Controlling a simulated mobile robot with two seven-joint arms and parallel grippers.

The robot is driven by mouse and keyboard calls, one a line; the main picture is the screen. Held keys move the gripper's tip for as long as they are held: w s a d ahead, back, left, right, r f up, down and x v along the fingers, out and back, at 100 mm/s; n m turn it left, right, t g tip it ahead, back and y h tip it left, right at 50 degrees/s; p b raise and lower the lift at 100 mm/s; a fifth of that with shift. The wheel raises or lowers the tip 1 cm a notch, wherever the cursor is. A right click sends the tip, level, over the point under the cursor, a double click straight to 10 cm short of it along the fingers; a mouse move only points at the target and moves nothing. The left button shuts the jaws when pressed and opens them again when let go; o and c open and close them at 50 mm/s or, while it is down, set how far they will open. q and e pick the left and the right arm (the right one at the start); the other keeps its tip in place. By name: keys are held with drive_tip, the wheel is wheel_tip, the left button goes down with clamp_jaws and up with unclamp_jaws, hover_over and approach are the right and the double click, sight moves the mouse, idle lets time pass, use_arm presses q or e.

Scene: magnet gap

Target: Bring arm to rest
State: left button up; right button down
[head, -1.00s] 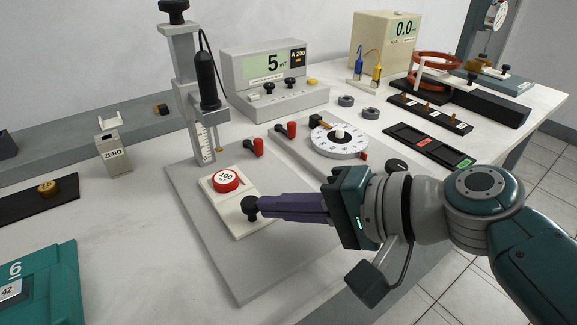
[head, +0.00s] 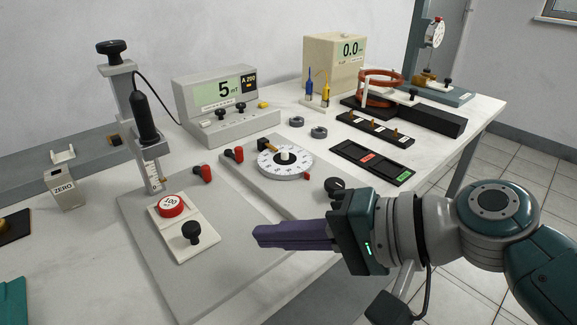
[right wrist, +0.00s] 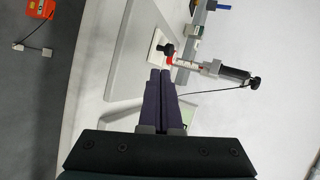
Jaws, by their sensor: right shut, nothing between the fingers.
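My right gripper (head: 256,236) is shut and empty, its purple fingers pressed together above the front right part of the grey base plate (head: 240,262). It is to the right of and apart from the black knob (head: 192,232) on the white slide plate, which also carries a red-rimmed disc (head: 171,205). In the right wrist view the closed fingers (right wrist: 161,74) point toward the black knob (right wrist: 166,50) and the probe stand. My left gripper is not in view.
A probe stand (head: 122,110) rises behind the disc. The meter (head: 226,100) reads 5 mT. A graduated dial (head: 270,172) sits behind my gripper, with a black tray (head: 345,152) to its right. The table's front edge runs below my right arm.

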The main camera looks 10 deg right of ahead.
drive_tip(key=s+d+r+n+g+h+p, duration=0.2)
drive_tip(key=s+d+r+n+h+p, duration=0.25)
drive_tip(key=s+d+r+p, duration=0.4)
drive_tip(key=s+d+r+n+g+h+p, duration=0.1)
drive_tip(key=s+d+r+n+h+p, duration=0.4)
drive_tip(key=s+r+p, duration=0.55)
wheel_tip(320, 180, up, 34)
drive_tip(key=s+h+p, duration=0.1)
drive_tip(key=p, duration=3.3)
drive_tip(key=shift+s+m, duration=0.25)
drive_tip(key=shift+m, duration=0.2)
